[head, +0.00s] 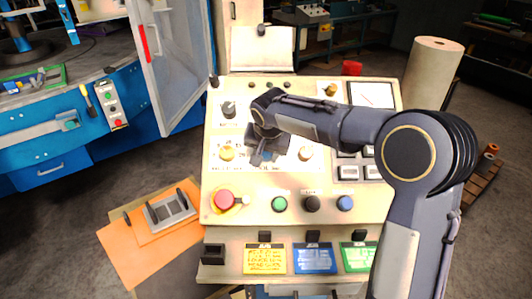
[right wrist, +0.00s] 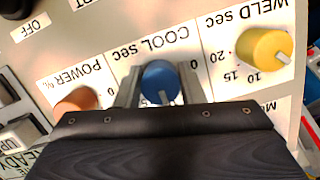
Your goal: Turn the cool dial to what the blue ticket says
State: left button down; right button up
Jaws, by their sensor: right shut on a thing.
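The blue cool dial (right wrist: 158,84) sits under the printed words COOL sec in the right wrist view, which shows the panel upside down. Its pale pointer mark faces the bottom of that view, partly hidden by my gripper body. My right gripper (right wrist: 160,92) has one finger on each side of the dial and is shut on it. In the head view my right gripper (head: 263,154) covers most of this dial. The blue ticket (head: 315,259) hangs on the panel's lower front; its writing is too small to read. My left gripper is not in view.
The yellow weld dial (right wrist: 265,48) and orange power dial (right wrist: 76,101) flank the cool dial closely. A red stop button (head: 224,200), several push buttons, a yellow ticket (head: 264,260) and a green ticket (head: 358,257) are lower on the panel. A foil roll (head: 430,75) stands right.

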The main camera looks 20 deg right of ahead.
jog(key=shift+n, duration=0.3)
jog(key=n+h, duration=0.1)
jog(key=n, duration=0.2)
jog(key=shift+d+n+h+p, duration=0.1)
jog(key=shift+n+h+p, duration=0.3)
jog(key=shift+n, duration=1.9)
jog(key=o, duration=1)
jog(key=shift+r, duration=0.1)
jog(key=b+v, duration=0.1)
jog(key=v, duration=0.6)
jog(key=shift+r, duration=0.4)
